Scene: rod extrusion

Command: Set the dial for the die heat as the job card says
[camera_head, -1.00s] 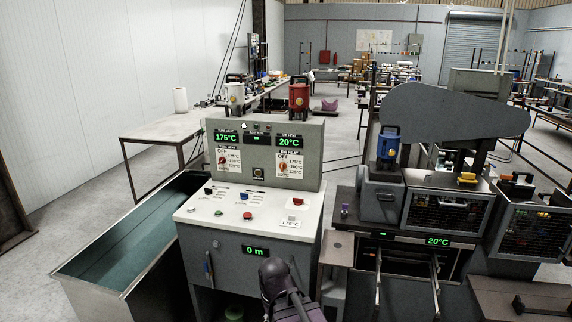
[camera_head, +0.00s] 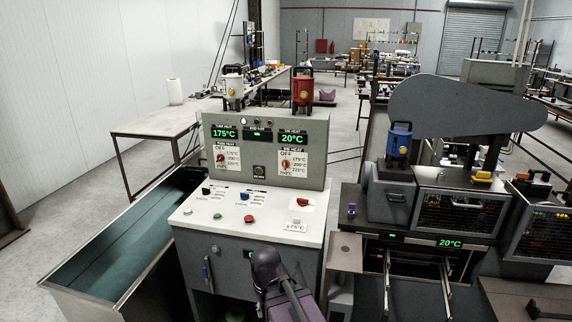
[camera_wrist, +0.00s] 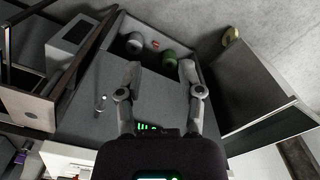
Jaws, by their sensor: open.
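A white card (camera_head: 295,226) on the console top reads 175°C. My gripper (camera_wrist: 160,80) is open and empty in the wrist view, above the front of the grey cabinet, apart from the dial. In the head view my arm stands before the console and the fingertips are hidden.
The tube heat dial (camera_head: 221,157) sits left on the same panel, under a display reading 175°C. Several coloured buttons and switches cover the sloping console top (camera_head: 255,212). A long trough (camera_head: 110,262) stands left; a caged machine (camera_head: 455,215) reading 20°C stands right.

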